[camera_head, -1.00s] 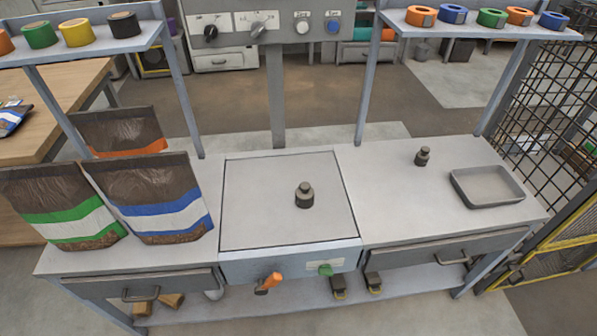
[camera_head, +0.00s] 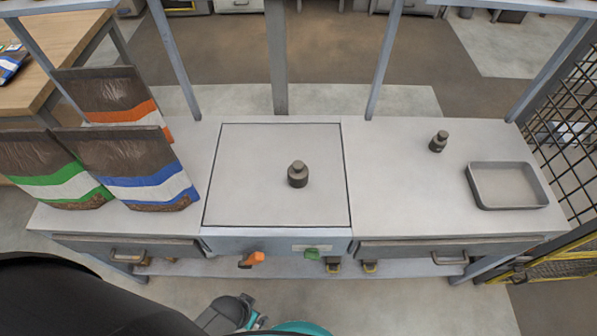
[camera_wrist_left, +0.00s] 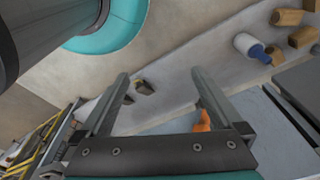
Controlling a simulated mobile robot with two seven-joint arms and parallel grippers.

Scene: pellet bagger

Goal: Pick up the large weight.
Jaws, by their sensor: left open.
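The large weight (camera_head: 297,175), a dark grey knobbed cylinder, stands upright on the square scale plate (camera_head: 245,200) in the middle of the bench in the head view. A smaller weight (camera_head: 439,142) of the same shape stands on the bench to its right. My left gripper (camera_wrist_left: 160,76) is open and empty in the left wrist view, with its two fingers apart. No weight shows in that view. My left arm comes in at the bottom left of the head view, low in front of the bench and apart from the large weight. My right gripper is not in view.
Bags with orange, green and blue bands (camera_head: 145,170) stand at the left. A shallow grey tray (camera_head: 507,186) lies at the right. Shelf posts rise behind. The bench around the large weight is clear.

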